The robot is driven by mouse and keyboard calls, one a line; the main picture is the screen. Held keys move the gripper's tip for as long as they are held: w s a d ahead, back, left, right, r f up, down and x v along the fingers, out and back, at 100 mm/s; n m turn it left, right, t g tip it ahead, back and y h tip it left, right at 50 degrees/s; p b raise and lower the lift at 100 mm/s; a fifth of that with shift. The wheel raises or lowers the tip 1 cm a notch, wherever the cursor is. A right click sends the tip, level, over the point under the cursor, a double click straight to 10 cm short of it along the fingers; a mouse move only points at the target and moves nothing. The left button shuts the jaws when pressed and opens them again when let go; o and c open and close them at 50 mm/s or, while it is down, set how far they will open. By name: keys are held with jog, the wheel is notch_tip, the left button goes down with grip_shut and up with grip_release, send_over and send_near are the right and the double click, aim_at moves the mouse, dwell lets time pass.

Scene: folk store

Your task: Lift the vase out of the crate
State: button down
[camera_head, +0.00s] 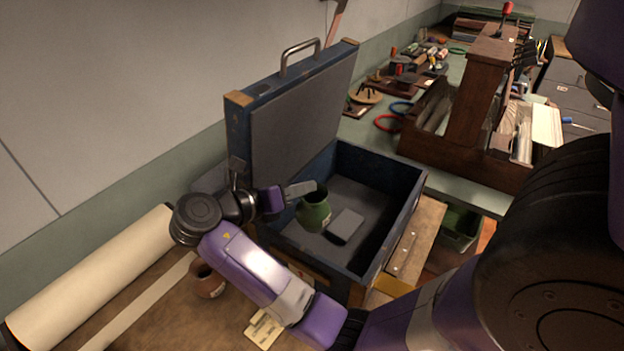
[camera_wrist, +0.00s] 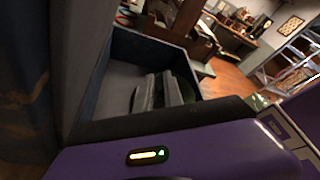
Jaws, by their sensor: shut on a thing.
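A small green vase (camera_head: 314,213) is inside the open blue crate (camera_head: 414,215), close to its near left side. My gripper (camera_head: 300,191) reaches in over the crate's left side and is shut on the vase near its rim. The vase looks roughly upright; I cannot tell whether its base touches the crate floor. In the wrist view the grey fingers (camera_wrist: 158,92) are in front of the dark vase (camera_wrist: 186,82), which is partly hidden by them. The crate's lid (camera_head: 300,115) stands open at the back left.
A grey block (camera_head: 344,226) lies on the crate floor right of the vase. A reddish-brown pot (camera_head: 207,281) and a paper roll (camera_head: 95,275) are on the wooden bench left of the crate. A wooden tool caddy (camera_head: 470,130) stands behind right.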

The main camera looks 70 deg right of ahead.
jog(key=shift+w+a+p, duration=0.4)
jog(key=shift+w+a, duration=0.05)
jog(key=shift+a, duration=0.25)
jog(key=shift+w+a+p, duration=0.4)
jog(key=shift+w+a, duration=0.05)
jog(key=shift+a, duration=0.25)
